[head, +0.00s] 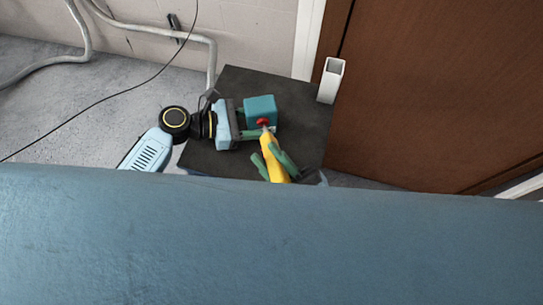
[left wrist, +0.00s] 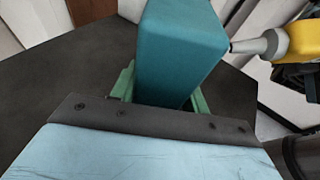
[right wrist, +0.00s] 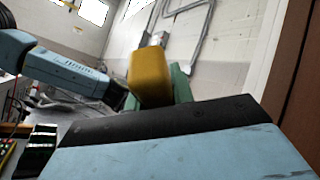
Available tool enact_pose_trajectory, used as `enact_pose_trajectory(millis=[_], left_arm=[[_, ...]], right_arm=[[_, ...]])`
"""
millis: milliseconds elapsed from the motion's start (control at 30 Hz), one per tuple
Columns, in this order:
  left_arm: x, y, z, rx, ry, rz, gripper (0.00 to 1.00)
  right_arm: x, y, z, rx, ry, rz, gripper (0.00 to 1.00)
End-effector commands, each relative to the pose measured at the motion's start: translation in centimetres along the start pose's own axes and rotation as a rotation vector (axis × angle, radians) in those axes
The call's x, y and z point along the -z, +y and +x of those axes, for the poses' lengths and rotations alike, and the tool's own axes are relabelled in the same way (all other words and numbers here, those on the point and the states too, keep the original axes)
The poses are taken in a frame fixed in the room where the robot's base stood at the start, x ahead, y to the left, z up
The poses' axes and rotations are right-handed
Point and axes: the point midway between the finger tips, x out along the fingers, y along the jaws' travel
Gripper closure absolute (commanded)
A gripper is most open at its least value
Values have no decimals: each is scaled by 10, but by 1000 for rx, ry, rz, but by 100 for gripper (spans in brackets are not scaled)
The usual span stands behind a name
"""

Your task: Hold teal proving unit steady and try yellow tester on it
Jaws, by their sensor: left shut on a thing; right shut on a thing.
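The teal proving unit (head: 261,107) is a box with a red spot (head: 263,122) on its near face. My left gripper (head: 254,122) is shut on the unit, with green fingers on either side; the left wrist view shows the unit (left wrist: 178,50) between them. The yellow tester (head: 270,150) is held by my right gripper (head: 272,160), shut around its body. Its grey tip points at the unit's red spot. In the left wrist view the tip (left wrist: 250,46) meets or nearly meets the unit's edge; I cannot tell if it touches. The tester (right wrist: 150,78) also shows in the right wrist view.
Both tools are over a dark table top (head: 228,88). A white rectangular tube (head: 331,82) stands at its far right corner, before a brown door (head: 430,90). Grey pipes (head: 200,40) run along the wall.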

Motion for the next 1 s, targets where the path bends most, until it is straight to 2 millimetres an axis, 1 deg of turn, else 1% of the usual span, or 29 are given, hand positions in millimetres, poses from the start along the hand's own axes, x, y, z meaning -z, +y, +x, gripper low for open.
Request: enact_pose_trajectory(millis=[567, 1000], left_arm=[[-1, 0, 0, 1, -1, 1, 67], [-1, 0, 0, 1, -1, 0, 67]], right_arm=[[-1, 0, 0, 1, -1, 0, 100], [-26, 7, -23, 1, 0, 1, 100]])
